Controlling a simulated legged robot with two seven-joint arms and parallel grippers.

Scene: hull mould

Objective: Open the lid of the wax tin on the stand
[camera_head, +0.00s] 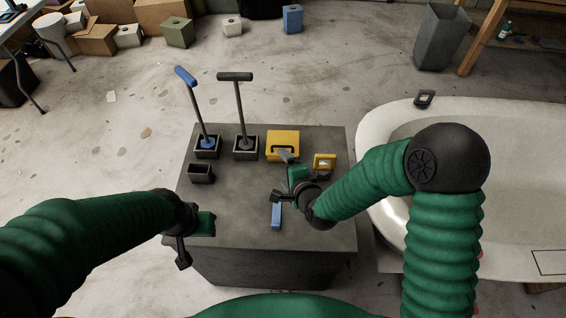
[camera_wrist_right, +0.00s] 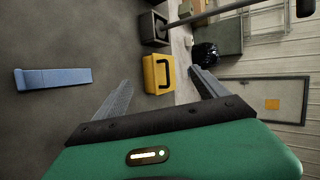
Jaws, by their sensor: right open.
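A yellow tin (camera_head: 283,138) with a black handle stands near the back of the dark grey stand (camera_head: 240,210); I take it for the wax tin. It also shows in the right wrist view (camera_wrist_right: 153,76), between my fingers but beyond them, and it looks closed. My right gripper (camera_head: 286,160) is open and empty, just in front of the tin. I see no contact, and one finger partly overlaps the tin's front edge in the head view. My left gripper (camera_head: 192,240) hangs by the stand's front left edge; its jaw opening is unclear.
Two long-handled tools stand in dark holders (camera_head: 207,153) (camera_head: 246,154) left of the tin. A small dark box (camera_head: 201,173) sits in front of them. A small yellow-framed item (camera_head: 325,161) is right of the tin. A blue bar (camera_head: 276,215) lies in front. A white hull-like tub (camera_head: 385,125) stands right.

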